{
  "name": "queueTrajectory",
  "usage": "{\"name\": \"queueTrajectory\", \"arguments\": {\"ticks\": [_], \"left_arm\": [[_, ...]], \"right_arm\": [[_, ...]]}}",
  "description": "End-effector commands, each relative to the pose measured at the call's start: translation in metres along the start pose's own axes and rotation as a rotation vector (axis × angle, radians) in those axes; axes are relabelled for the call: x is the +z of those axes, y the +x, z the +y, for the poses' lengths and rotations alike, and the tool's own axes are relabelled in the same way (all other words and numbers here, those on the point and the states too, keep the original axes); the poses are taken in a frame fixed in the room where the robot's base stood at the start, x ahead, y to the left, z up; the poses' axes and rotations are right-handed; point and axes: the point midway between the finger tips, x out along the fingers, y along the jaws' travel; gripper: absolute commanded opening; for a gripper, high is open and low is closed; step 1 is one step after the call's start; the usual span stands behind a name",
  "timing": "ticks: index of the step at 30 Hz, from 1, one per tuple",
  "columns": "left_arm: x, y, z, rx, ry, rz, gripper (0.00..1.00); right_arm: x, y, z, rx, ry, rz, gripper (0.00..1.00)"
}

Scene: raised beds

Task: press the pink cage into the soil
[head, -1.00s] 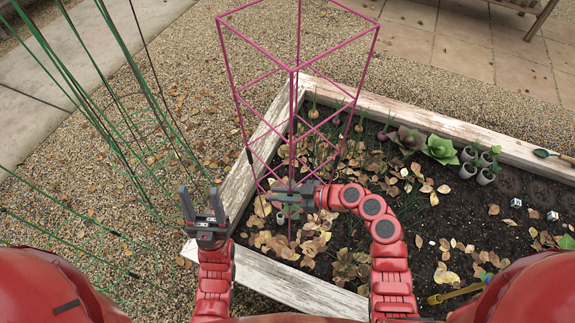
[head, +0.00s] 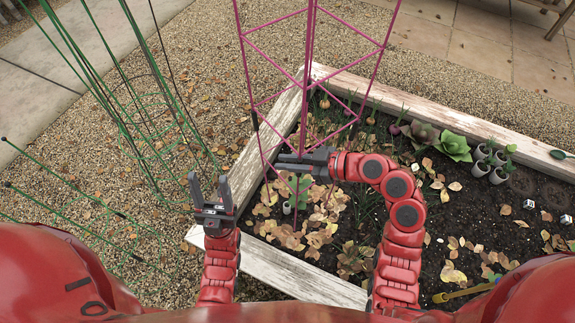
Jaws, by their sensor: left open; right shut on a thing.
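The pink cage (head: 308,70) is a tall wire frame standing upright over the near left corner of the raised bed; its top is cut off by the picture's upper edge. My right gripper (head: 283,164) is shut on the cage's nearest leg, low down. The leg runs on below the jaws toward the leaf-covered soil (head: 320,222); I cannot tell how deep its tip sits.
The bed's white wooden edge (head: 262,142) runs along the left and back. Green wire cages (head: 135,110) stand on the gravel at left. Succulents (head: 452,146) and small grey pots (head: 487,168) are in the bed at right. A yellow-handled tool (head: 462,294) lies near the front right.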

Motion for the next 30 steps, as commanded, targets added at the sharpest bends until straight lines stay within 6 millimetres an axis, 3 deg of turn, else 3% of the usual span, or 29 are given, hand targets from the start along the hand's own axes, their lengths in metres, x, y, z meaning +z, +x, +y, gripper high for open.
{"name": "queueTrajectory", "arguments": {"ticks": [20, 30], "left_arm": [[0.002, -0.013, 0.001, 0.000, 0.000, 0.000, 0.54], [0.005, -0.029, 0.002, 0.000, 0.000, 0.000, 0.54]], "right_arm": [[0.000, 0.001, 0.011, 0.003, -0.003, 0.003, 0.00], [0.014, 0.006, 0.010, 0.001, -0.002, 0.003, 0.00]]}}
